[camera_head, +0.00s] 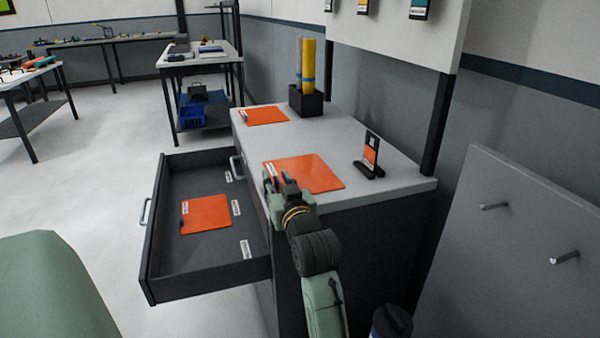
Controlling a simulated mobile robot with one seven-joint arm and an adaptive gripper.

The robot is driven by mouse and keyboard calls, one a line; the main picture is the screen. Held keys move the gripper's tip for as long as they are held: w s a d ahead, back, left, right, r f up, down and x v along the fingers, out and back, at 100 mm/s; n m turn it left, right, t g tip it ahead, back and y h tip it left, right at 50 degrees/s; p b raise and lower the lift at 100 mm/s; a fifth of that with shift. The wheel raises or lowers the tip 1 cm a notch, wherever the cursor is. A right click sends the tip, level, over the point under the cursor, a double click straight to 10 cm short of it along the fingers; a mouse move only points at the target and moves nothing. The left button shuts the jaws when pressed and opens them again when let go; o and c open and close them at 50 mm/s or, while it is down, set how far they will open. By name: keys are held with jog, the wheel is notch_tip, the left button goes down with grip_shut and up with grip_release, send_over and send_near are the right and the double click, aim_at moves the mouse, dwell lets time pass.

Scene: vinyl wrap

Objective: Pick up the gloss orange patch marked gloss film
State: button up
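Three orange patches show, and the print on their labels is too small to read, so I cannot tell which is marked gloss film. One orange patch (318,173) lies on the cabinet top at the middle. A smaller orange patch (266,116) lies at the back left of the top. Another orange patch (207,213) lies inside the open drawer. My gripper (274,180) is at the near left edge of the middle patch and overlaps it in the picture. I cannot tell whether it touches the patch, or whether its fingers are open or shut.
The grey cabinet top (350,135) bears a black holder (306,102) with upright rolls and a small stand with an orange sample (371,152). The dark drawer (170,262) is pulled out to the left, with white labels on its floor. A grey panel with pegs (520,250) stands at right.

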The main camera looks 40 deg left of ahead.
jog(key=shift+c, duration=0.5)
grip_shut()
